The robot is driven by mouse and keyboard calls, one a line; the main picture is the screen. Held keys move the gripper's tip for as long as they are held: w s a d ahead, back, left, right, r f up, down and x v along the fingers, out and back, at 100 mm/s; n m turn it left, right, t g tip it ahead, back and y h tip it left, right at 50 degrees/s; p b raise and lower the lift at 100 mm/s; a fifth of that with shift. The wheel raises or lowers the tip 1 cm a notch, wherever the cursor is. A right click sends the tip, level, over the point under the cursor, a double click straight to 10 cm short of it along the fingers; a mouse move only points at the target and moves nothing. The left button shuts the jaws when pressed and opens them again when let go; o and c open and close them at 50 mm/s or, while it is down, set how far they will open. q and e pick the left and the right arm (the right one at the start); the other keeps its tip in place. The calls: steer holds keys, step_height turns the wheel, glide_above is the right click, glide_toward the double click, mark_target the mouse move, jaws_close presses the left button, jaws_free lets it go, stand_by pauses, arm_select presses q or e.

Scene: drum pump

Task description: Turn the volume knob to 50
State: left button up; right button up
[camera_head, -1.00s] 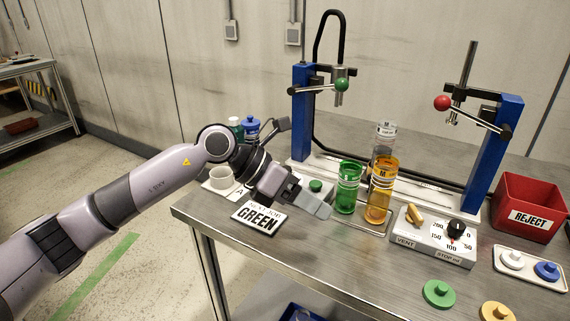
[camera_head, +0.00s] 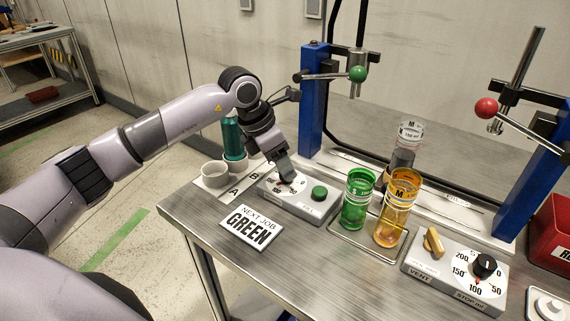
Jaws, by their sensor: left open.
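A grey control box (camera_head: 312,207) stands at the left of the bench, with a green button (camera_head: 319,193) and a white dial face (camera_head: 295,188). My left gripper (camera_head: 287,180) is open, its fingertips down at this dial. They hide most of the dial's middle, so its knob and setting cannot be read, nor whether the fingers touch it. A second box (camera_head: 420,266) at the right, marked VENT and STOP ml, carries a black knob (camera_head: 485,265) on a dial numbered 50 to 200. A tan lever (camera_head: 433,242) sits beside it. My right gripper is not in view.
A green cup (camera_head: 357,203) and an orange cup (camera_head: 396,212) stand on a tray between the boxes. A NEXT JOB GREEN sign (camera_head: 251,226) lies in front. A teal bottle (camera_head: 233,138) and white cup (camera_head: 214,174) are at the left. Blue posts (camera_head: 313,100) rise behind.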

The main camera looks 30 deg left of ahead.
arm_select(q)
steer(key=shift+x, duration=1.15)
steer(key=c, duration=1)
